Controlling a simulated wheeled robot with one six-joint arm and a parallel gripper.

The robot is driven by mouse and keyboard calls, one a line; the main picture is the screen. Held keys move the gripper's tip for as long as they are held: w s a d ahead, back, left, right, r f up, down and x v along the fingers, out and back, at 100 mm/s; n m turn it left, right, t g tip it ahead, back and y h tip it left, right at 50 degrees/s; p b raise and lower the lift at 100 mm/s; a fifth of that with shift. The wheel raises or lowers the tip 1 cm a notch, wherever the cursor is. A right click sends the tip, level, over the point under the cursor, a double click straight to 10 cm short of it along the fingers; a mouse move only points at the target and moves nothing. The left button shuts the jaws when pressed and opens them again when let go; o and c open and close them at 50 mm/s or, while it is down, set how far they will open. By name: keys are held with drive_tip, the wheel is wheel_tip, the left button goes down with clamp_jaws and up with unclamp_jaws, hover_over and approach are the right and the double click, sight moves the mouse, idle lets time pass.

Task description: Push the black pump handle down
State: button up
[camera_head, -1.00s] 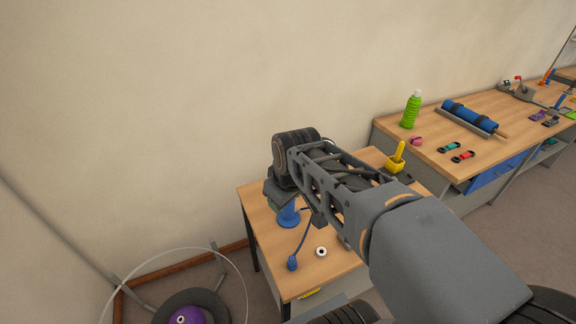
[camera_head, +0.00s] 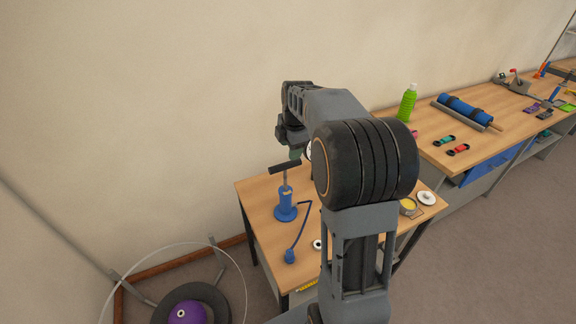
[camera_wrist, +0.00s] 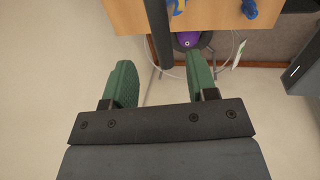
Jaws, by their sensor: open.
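The blue pump (camera_head: 286,206) stands upright on the small wooden table. Its black handle (camera_head: 285,167) is a crossbar raised well above the blue body on a thin rod. My gripper (camera_head: 296,153) is just above and behind the handle in the head view, partly hidden by my arm. A dark bar (camera_wrist: 156,35), apparently the handle, runs down from the top between the fingertips. I cannot tell whether it touches them.
The small table (camera_head: 262,215) also holds a blue hose end (camera_head: 290,256), a yellow-filled bowl (camera_head: 408,204) and a white round piece (camera_head: 427,198). A longer workbench (camera_head: 430,125) stands at right.

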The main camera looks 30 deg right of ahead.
sight(288, 163)
drive_tip(key=f, duration=0.3)
drive_tip(key=w+f, duration=0.1)
drive_tip(key=f, duration=0.5)
drive_tip(key=shift+w+f+p, duration=0.1)
drive_tip(key=shift+w+p, duration=0.3)
clamp_jaws()
